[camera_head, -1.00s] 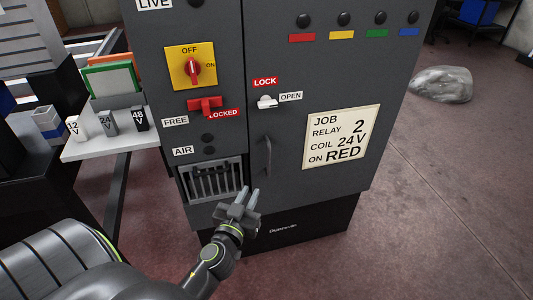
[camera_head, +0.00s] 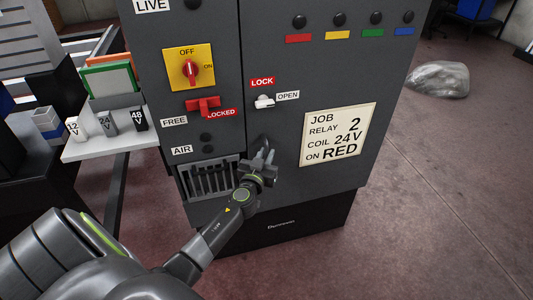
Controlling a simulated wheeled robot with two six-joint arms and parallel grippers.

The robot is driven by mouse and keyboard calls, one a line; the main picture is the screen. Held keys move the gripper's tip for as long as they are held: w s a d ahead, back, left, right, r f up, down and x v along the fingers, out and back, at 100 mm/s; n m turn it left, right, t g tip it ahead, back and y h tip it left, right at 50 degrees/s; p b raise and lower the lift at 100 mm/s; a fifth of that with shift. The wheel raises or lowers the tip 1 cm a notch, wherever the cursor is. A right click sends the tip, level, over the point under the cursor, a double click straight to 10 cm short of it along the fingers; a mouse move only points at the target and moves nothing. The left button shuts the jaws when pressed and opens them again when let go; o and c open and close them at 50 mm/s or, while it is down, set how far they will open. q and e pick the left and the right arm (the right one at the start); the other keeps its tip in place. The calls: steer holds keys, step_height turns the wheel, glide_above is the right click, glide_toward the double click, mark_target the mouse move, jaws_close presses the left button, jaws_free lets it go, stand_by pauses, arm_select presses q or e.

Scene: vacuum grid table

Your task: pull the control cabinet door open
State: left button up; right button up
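The grey control cabinet (camera_head: 190,20) stands in front of me, with its door (camera_head: 300,75) closed on the right side. The door handle is a dark upright bar (camera_head: 265,141); its lower part is hidden by my gripper. My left gripper (camera_head: 266,155) is at the handle's lower part, pointing up, its two fingers a little apart. Whether they touch the handle or straddle it, I cannot tell. The white latch (camera_head: 264,102) above the handle sits between the LOCK and OPEN labels. My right gripper is not in view.
A red OFF/ON switch (camera_head: 190,69) and a red FREE/LOCKED lever (camera_head: 203,105) are on the left panel. A white shelf (camera_head: 90,150) with 12V, 24V and 48V blocks juts out at left.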

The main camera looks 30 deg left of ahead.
arm_select(q)
steer(key=shift+w+a, duration=0.15)
steer(key=shift+w, duration=0.3)
jaws_close()
